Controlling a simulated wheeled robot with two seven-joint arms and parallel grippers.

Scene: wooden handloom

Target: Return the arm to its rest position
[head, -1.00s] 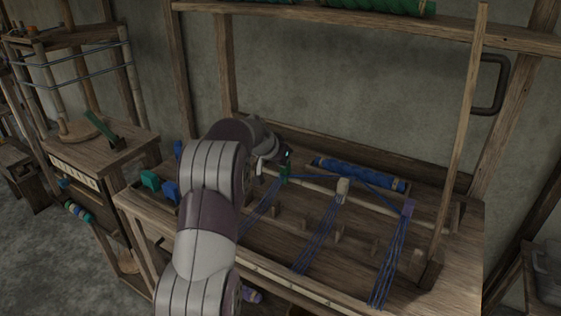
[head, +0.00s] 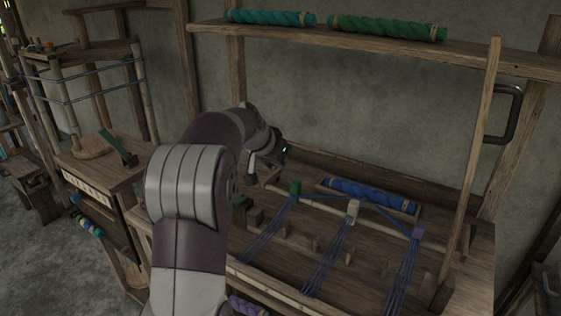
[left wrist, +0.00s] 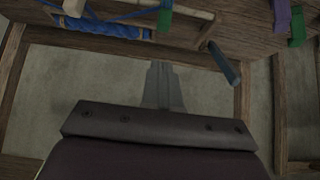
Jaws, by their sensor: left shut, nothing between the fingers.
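My left arm comes up from the bottom of the head view, and its gripper (head: 253,172) hangs above the loom's left part. In the left wrist view the gripper's fingers (left wrist: 162,85) are together with nothing between them. The wooden loom (head: 470,245) holds a green block (head: 295,188), a white block (head: 353,208) and a purple block (head: 418,230) along a pale bar, with blue threads running down from them. The gripper is apart from the green block, to its left. My arm hides the loom's left end. My right gripper is not in view.
A blue yarn roll (head: 370,195) lies behind the bar. Teal (head: 270,17) and green (head: 385,28) rolls sit on the upper shelf (head: 400,50). An upright post (head: 478,150) stands at right. A small table (head: 105,170) stands left of the loom.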

